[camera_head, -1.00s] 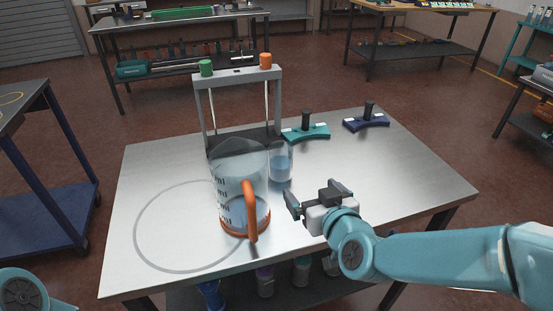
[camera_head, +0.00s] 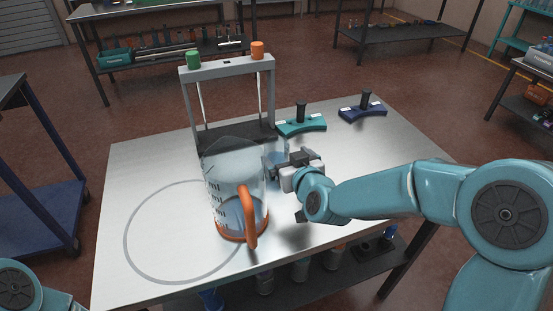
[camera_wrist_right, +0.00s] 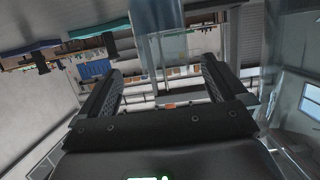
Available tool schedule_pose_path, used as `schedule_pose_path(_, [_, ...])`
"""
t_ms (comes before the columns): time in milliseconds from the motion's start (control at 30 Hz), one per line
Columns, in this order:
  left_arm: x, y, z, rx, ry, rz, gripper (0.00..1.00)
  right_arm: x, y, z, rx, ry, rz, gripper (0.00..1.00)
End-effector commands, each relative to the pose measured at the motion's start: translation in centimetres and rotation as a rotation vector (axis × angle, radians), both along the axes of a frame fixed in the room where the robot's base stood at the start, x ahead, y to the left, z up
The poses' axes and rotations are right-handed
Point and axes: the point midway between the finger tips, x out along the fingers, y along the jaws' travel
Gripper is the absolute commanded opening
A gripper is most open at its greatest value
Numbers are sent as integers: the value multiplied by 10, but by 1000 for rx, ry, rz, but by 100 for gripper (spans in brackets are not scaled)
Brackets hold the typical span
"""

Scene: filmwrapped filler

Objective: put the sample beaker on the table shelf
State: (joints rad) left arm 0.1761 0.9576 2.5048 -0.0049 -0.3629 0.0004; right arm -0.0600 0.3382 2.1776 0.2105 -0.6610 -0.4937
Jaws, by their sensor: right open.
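The small clear sample beaker (camera_head: 274,150), with bluish liquid, stands on the metal table, partly hidden by the large jug and my right gripper. My right gripper (camera_head: 281,167) is open, close beside the beaker on its right. In the right wrist view the beaker (camera_wrist_right: 157,35) is ahead, between the lines of the open fingers (camera_wrist_right: 160,88); whether it is inside them I cannot tell. The table shelf (camera_head: 335,280) is the dark lower level under the tabletop, mostly hidden. My left gripper is out of view; only part of that arm shows at lower left.
A large jug (camera_head: 222,185) with an orange handle stands left of the beaker, very near. A grey frame (camera_head: 226,68) with green and orange caps stands behind. Teal (camera_head: 301,126) and navy (camera_head: 362,112) stands are at the back right. Several bottles (camera_head: 299,270) occupy the shelf.

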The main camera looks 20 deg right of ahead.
Motion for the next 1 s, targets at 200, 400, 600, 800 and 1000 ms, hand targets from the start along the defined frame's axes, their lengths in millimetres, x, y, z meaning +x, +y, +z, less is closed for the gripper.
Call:
schedule_pose_path(200, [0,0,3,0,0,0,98,18,2,-7,-1,2,1,99])
schedule_pose_path(400, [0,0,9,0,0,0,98,50,6,-19,-1,1,1,99])
schedule_pose_path(600, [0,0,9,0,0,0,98,63,6,-23,-1,0,0,99])
schedule_pose_path(800, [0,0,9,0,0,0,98,63,6,-23,-1,0,1,86])
schedule_pose_path(1000, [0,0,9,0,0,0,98,63,6,-22,-1,-1,0,29])
